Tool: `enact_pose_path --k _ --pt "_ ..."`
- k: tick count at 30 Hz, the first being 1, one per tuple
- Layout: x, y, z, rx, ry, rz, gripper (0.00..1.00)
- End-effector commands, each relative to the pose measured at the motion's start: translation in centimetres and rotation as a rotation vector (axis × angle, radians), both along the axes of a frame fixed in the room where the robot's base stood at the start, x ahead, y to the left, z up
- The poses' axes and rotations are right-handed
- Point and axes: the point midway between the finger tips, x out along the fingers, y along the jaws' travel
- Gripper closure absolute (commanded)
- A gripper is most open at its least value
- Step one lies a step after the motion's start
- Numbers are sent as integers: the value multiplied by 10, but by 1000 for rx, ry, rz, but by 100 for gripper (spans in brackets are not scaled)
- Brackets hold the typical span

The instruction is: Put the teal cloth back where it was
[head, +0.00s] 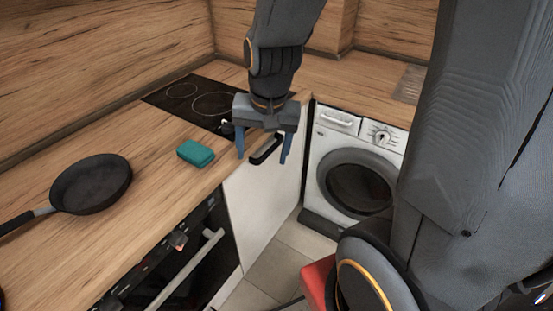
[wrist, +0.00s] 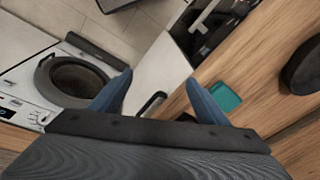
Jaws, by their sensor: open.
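The teal cloth (head: 196,153) is a small folded block lying on the wooden counter near its front edge, between the pan and the black cooktop. It also shows in the wrist view (wrist: 225,97), just beyond one blue fingertip. My gripper (head: 264,158) is open and empty, with its fingers pointing down. In the head view it is to the right of the cloth, over the counter's front edge and near a dark cabinet handle (head: 266,149). In the wrist view the gap between my fingers (wrist: 160,98) shows the white cabinet front.
A black frying pan (head: 92,184) sits on the counter (head: 130,140) at the left. The black cooktop (head: 200,98) is behind the cloth. An oven (head: 185,262) with a bar handle is below the counter. A white washing machine (head: 352,160) stands to the right.

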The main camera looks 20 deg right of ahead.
Motion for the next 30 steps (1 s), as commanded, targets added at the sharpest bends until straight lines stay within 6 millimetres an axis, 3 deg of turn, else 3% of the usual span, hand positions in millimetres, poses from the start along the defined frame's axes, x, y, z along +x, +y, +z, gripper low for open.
enact_pose_path --k 3,9,20,27,30 --pt "-19 -11 -3 -60 10 226 31" --pt "-35 -20 -6 -111 21 435 31" --pt "-36 -21 -8 -115 24 459 31" --pt "-35 -21 -35 -110 49 462 31" --pt "-35 -21 -38 -108 54 462 31"
